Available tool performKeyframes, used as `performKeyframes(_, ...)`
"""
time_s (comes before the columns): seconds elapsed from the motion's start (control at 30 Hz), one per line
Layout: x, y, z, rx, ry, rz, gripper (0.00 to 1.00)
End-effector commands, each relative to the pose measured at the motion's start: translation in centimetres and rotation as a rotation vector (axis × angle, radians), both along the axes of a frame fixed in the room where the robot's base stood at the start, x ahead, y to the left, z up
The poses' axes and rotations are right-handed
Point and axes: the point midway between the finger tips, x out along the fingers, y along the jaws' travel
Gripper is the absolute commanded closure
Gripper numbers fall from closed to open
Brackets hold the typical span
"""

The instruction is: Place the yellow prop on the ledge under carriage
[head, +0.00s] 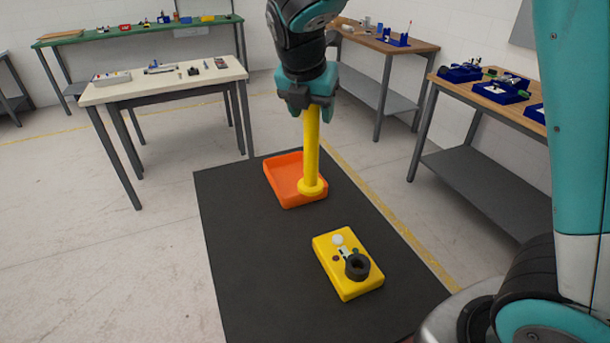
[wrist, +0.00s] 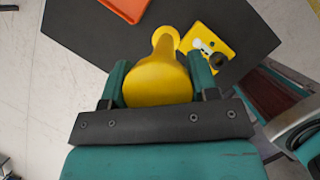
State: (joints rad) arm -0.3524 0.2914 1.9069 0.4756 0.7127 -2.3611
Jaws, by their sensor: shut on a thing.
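The yellow prop (head: 311,150) is a tall post with a round flange at its lower end. It hangs upright in my gripper (head: 309,105), which is shut on its upper end. In the wrist view the prop (wrist: 158,80) sits between the two teal fingers of my gripper (wrist: 157,85). In the head view the prop's lower end overlaps the right front corner of an orange tray (head: 283,185); I cannot tell whether it touches it. The ledge and the carriage are not recognisable in either view.
A yellow box (head: 330,269) with a black ring, a white knob and small buttons lies on the black mat (head: 245,270), nearer than the tray. A cream table (head: 165,88) stands back left. Wooden benches (head: 510,110) with blue trays stand right. The mat's left part is bare.

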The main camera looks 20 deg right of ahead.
Motion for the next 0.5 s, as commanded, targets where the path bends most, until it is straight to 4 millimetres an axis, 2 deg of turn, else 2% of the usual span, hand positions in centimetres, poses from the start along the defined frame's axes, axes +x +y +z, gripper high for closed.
performKeyframes(0.3,0.0,-0.2,-7.4,-0.001,0.001,-0.003,1.0)
performKeyframes(0.5,0.1,-0.1,-9.9,0.001,-0.004,-0.002,1.0)
